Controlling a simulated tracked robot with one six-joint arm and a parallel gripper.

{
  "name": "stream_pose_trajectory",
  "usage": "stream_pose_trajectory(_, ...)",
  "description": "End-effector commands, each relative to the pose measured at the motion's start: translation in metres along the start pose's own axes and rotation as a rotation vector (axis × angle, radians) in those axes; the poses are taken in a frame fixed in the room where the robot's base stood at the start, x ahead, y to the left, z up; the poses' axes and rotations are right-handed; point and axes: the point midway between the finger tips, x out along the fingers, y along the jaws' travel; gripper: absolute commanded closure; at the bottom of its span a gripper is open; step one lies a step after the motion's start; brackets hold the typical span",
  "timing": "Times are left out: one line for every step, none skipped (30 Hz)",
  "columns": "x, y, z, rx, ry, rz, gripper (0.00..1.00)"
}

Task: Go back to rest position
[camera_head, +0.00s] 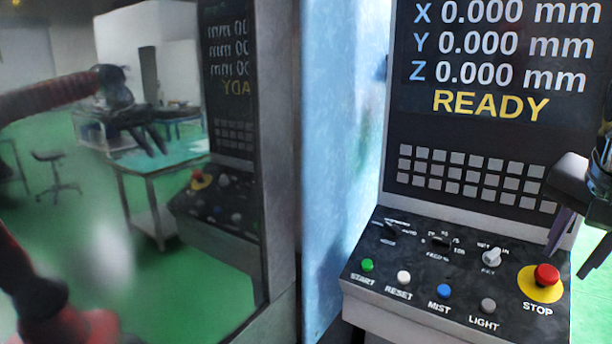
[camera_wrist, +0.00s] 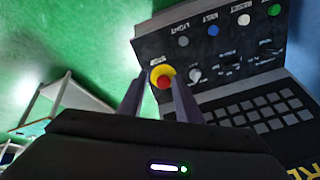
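My gripper (camera_head: 568,262) is at the right edge of the head view, near the right end of the control panel (camera_head: 362,296). Its two dark fingers are apart with nothing between them; the wrist view (camera_wrist: 158,88) also shows them spread. The red STOP button (camera_head: 546,275) on its yellow base lies beyond the fingertips in the wrist view (camera_wrist: 164,82). I cannot tell the exact gap between fingertips and button. Most of my arm is outside the head view.
The panel carries green (camera_head: 368,265), white, blue and grey buttons, knobs and a keypad (camera_head: 470,178). The screen (camera_head: 500,60) reads READY with zero coordinates. A glossy surface (camera_head: 180,270) at left mirrors the panel and an arm. Green floor (camera_wrist: 60,60) shows beside the panel.

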Motion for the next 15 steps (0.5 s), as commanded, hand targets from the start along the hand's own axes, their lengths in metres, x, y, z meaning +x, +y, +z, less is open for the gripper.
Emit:
stream_pose_trajectory(0.003,-0.001,-0.001,-0.021,0.003,-0.003,0.69)
stream_pose_trajectory(0.006,-0.002,-0.001,-0.035,0.006,-0.004,0.69)
stream_pose_trajectory(0.010,-0.001,0.000,-0.054,0.006,-0.004,0.69)
stream_pose_trajectory(0.015,-0.001,0.002,-0.067,0.004,-0.003,0.69)
stream_pose_trajectory(0.018,0.000,0.003,-0.080,0.004,-0.003,0.69)
stream_pose_trajectory(0.023,0.001,0.005,-0.096,0.003,-0.003,0.69)
stream_pose_trajectory(0.026,0.002,0.007,-0.107,0.002,-0.002,0.69)
stream_pose_trajectory(0.029,0.002,0.009,-0.121,0.002,-0.003,0.69)
stream_pose_trajectory(0.033,0.003,0.012,-0.136,0.002,-0.004,0.69)
stream_pose_trajectory(0.036,0.003,0.015,-0.150,0.001,-0.005,0.69)
stream_pose_trajectory(0.039,0.003,0.018,-0.165,0.000,-0.006,0.69)
stream_pose_trajectory(0.043,0.003,0.022,-0.183,-0.001,-0.008,0.69)
stream_pose_trajectory(0.046,0.002,0.026,-0.200,-0.002,-0.010,0.69)
stream_pose_trajectory(0.049,0.002,0.030,-0.216,-0.004,-0.012,0.69)
stream_pose_trajectory(0.054,0.001,0.036,-0.242,-0.005,-0.016,0.69)
